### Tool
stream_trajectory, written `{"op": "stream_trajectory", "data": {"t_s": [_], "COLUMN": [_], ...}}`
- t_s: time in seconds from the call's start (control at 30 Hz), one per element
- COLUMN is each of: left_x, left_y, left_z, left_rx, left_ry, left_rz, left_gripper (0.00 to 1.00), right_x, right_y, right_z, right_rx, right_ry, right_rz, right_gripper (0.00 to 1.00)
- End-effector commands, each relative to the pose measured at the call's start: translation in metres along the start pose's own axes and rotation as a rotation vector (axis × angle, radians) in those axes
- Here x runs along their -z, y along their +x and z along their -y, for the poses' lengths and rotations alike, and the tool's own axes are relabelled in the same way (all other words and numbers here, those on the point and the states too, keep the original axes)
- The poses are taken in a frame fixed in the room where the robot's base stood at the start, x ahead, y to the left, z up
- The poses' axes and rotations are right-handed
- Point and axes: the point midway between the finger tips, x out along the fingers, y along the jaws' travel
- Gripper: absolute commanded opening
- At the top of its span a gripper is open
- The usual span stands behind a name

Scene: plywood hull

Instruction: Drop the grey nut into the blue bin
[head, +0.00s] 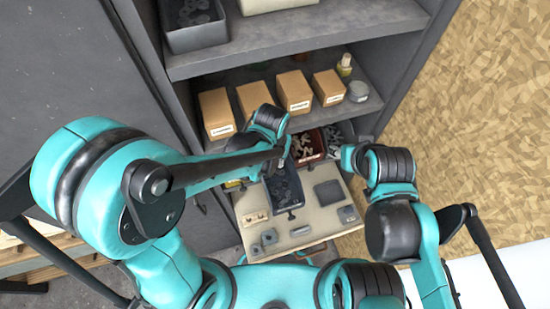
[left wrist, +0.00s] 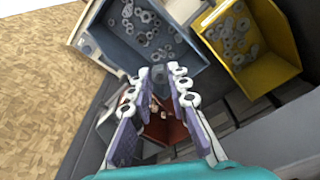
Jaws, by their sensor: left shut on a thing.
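My left gripper (left wrist: 160,84) is shut on a small grey piece, seemingly the grey nut (left wrist: 160,72), partly hidden between its fingertips. The blue bin (left wrist: 103,40) lies just beyond the fingertips in the left wrist view, with several grey nuts and rings inside. In the head view the same bin looks dark blue-grey (head: 270,208) and sits on the pale work board, below my left gripper (head: 284,150). The held piece cannot be made out there. My right gripper (head: 348,158) is at the right of the board, and its fingers are too small to read.
A yellow bin (left wrist: 288,62) with grey rings stands beside the blue bin. A red bin (left wrist: 157,128) lies behind the fingers. The pale board (head: 318,215) carries several small grey parts. Cardboard boxes (head: 293,92) stand on the shelf above, close to my left arm.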

Motion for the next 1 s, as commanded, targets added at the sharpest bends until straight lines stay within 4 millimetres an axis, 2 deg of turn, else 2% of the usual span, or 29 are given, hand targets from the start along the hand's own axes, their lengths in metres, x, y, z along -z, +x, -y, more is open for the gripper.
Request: {"op": "stream_trajectory", "data": {"t_s": [0.03, 0.1, 0.37, 0.4, 0.5, 0.83, 1.0], "left_x": [-0.001, -0.002, -0.002, -0.002, -0.002, -0.002, -0.002], "left_y": [0.008, 0.012, 0.012, 0.012, 0.012, 0.009, -0.009], "left_z": [0.0, 0.0, 0.0, 0.0, 0.0, 0.0, 0.0], "left_rx": [0.0, 0.0, 0.0, 0.0, 0.0, 0.0, 0.0], "left_ry": [0.0, 0.0, 0.0, 0.0, 0.0, 0.0, 0.0], "left_rz": [0.0, 0.0, 0.0, 0.0, 0.0, 0.0, 0.0], "left_gripper": [0.0, 0.0, 0.0, 0.2, 0.41, 0.41, 0.41], "right_x": [-0.004, -0.005, -0.005, -0.005, -0.005, -0.005, -0.005], "right_y": [0.005, 0.007, 0.007, 0.007, 0.007, 0.007, 0.007], "right_z": [0.0, 0.0, 0.0, 0.0, 0.0, 0.0, 0.0], "right_rx": [0.0, 0.0, 0.0, 0.0, 0.0, 0.0, 0.0], "right_ry": [0.0, 0.0, 0.0, 0.0, 0.0, 0.0, 0.0], "right_rz": [0.0, 0.0, 0.0, 0.0, 0.0, 0.0, 0.0], "right_gripper": [0.41, 0.41, 0.41, 0.41, 0.41, 0.41, 0.41]}}
